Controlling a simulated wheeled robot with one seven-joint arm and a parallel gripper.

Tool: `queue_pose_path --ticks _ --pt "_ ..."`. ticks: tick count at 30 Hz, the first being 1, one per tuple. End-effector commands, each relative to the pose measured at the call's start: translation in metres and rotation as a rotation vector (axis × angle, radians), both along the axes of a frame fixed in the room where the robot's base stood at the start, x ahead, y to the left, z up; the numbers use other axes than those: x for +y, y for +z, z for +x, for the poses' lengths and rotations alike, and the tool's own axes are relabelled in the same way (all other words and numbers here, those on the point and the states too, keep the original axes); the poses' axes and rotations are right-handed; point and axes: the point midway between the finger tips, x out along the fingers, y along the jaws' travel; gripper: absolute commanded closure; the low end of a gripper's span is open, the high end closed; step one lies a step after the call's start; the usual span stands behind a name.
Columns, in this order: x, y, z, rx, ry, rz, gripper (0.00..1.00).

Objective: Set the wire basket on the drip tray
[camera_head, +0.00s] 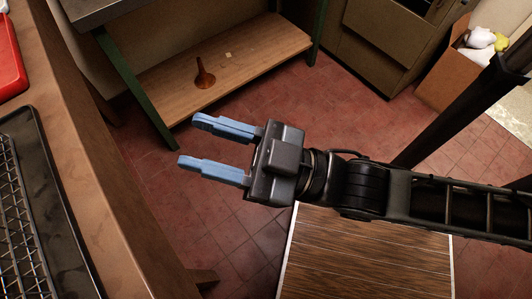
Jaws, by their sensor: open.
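My gripper (192,142) is in the middle of the view, with its two blue fingers apart and nothing between them. It is over the floor, to the right of the wooden bench and apart from it. A wire mesh thing (14,226), which looks like the wire basket, is at the left edge and partly cut off. A dark, rimmed tray (64,238), which looks like the drip tray, lies on the bench. The mesh appears within the tray's outline. I cannot tell whether it rests fully on the tray.
The wooden bench (98,215) runs down the left side, with a red object (9,62) at its far end. A low shelf (240,62) holds a copper-coloured funnel-like piece (204,75). A cardboard box (450,75) stands upper right. The red tiled floor between is clear.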

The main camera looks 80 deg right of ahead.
Motion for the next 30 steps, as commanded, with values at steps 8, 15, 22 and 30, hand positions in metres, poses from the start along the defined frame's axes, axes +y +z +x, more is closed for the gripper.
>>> queue_pose_path --ticks 8,15,22,30 --pt "-0.029 -0.059 -0.08 0.44 -0.05 0.097 0.56" --pt "-0.037 -0.074 -0.109 0.587 -0.061 0.123 0.56" --pt "-0.038 -0.074 -0.11 0.591 -0.063 0.124 0.56" --pt "-0.037 -0.074 -0.11 0.59 -0.062 0.124 0.56"
